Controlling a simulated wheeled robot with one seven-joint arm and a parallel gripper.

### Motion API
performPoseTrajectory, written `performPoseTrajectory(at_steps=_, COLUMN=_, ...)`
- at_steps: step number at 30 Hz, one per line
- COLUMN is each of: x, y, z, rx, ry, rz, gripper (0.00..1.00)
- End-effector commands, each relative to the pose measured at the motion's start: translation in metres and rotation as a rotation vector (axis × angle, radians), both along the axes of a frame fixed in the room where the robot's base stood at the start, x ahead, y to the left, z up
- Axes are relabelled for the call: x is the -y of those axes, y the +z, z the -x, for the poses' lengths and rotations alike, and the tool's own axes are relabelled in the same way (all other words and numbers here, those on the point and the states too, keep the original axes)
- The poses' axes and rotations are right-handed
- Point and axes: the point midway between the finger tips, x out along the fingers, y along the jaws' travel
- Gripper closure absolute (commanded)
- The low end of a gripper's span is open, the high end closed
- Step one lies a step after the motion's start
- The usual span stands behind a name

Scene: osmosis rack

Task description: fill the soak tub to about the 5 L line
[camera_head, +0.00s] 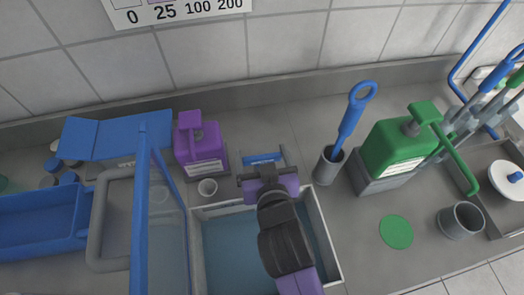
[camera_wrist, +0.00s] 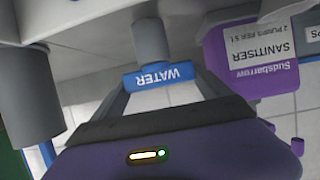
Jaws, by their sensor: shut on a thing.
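The soak tub (camera_head: 328,237) is a pale-rimmed rectangular basin at the lower middle of the head view. Its inside looks flat blue-grey; I cannot tell the liquid level, and no 5 L mark is readable. A blue block (camera_head: 262,158) stands behind the tub. In the wrist view this block (camera_wrist: 158,76) reads WATER, upside down, on a grey stem. My gripper (camera_head: 263,164) reaches over the tub, and its fingers are shut on the blue block, one on each side. My arm hides part of the tub, and no water stream is visible.
A blue upright frame (camera_head: 141,220) rises at the tub's left. A grey holder with blue-handled brush (camera_head: 328,166) and green dispenser (camera_head: 393,149) stand right.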

Motion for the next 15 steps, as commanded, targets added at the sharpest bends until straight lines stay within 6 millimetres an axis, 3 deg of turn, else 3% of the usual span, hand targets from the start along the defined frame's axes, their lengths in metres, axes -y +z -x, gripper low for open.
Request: performPoseTrajectory(at_steps=15, x=-0.0004, y=-0.0018, z=0.0012, rx=-0.002, ry=0.059, rz=0.001, gripper=0.53)
